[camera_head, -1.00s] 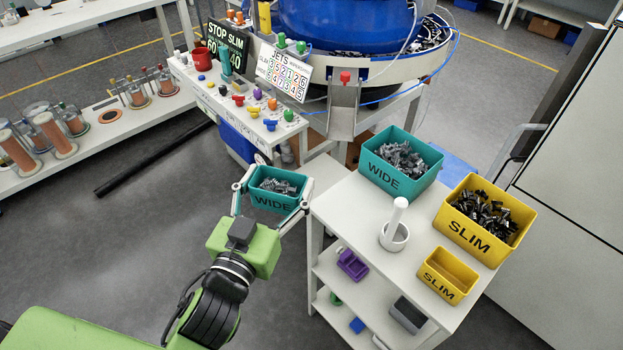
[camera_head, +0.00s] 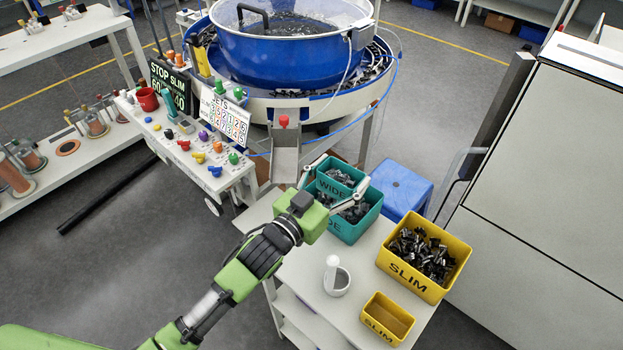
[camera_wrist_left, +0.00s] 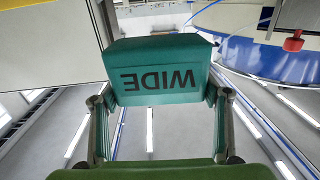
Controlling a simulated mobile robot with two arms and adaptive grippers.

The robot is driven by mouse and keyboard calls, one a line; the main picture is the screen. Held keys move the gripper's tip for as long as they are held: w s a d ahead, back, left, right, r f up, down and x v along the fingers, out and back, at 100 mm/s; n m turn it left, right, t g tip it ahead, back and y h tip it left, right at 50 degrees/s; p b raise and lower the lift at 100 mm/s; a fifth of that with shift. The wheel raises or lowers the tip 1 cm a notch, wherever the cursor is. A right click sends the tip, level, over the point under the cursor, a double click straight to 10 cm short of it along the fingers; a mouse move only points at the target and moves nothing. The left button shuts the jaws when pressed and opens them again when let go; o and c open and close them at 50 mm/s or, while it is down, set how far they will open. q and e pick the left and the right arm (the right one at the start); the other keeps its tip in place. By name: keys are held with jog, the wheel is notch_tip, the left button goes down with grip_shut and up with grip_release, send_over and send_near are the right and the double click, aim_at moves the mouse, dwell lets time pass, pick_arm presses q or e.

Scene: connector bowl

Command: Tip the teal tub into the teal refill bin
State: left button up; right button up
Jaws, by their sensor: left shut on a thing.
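The teal tub (camera_head: 333,189), marked WIDE, holds dark grey pieces. My left gripper (camera_head: 334,183) is shut on it, with a finger at each side. In the head view the tub appears upright and over the back part of the teal refill bin (camera_head: 347,234); the height between them is hard to tell. The bin stands on the white cart, holds grey pieces, and is partly hidden by the tub and gripper. In the left wrist view the teal tub (camera_wrist_left: 160,75) sits between both fingers and its contents are hidden. My right gripper is not in view.
A yellow SLIM bin (camera_head: 447,284) with dark pieces, a small yellow SLIM tub (camera_head: 388,320), seemingly empty, and a white holder (camera_head: 336,282) share the cart. A metal chute (camera_head: 285,163) from the blue bowl feeder (camera_head: 290,50) is close at left. A blue stool (camera_head: 402,190) stands behind.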

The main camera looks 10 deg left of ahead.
aim_at(340, 171)
pick_arm(q)
jog(key=w+f+m+b, duration=0.1)
jog(key=m+b, duration=0.1)
jog(key=m, duration=0.1)
jog(key=w+m+b, duration=0.2)
jog(key=m, duration=0.2)
jog(key=w+f+m+h+b, duration=0.1)
jog(key=m+b, duration=0.1)
jog(key=m, duration=0.1)
jog(key=shift+w+d+f+m+g, duration=0.25)
jog(key=shift+d+f+m+g, duration=0.05)
jog(key=shift+d+f, duration=0.05)
jog(key=shift+m+b, duration=0.35)
jog(key=shift+m, duration=0.65)
jog(key=shift+r+m, duration=0.2)
jog(key=shift+m, duration=0.7)
jog(key=shift+f+m+p, duration=0.15)
jog(key=shift+m+p, duration=0.15)
jog(key=shift+m, duration=1.1)
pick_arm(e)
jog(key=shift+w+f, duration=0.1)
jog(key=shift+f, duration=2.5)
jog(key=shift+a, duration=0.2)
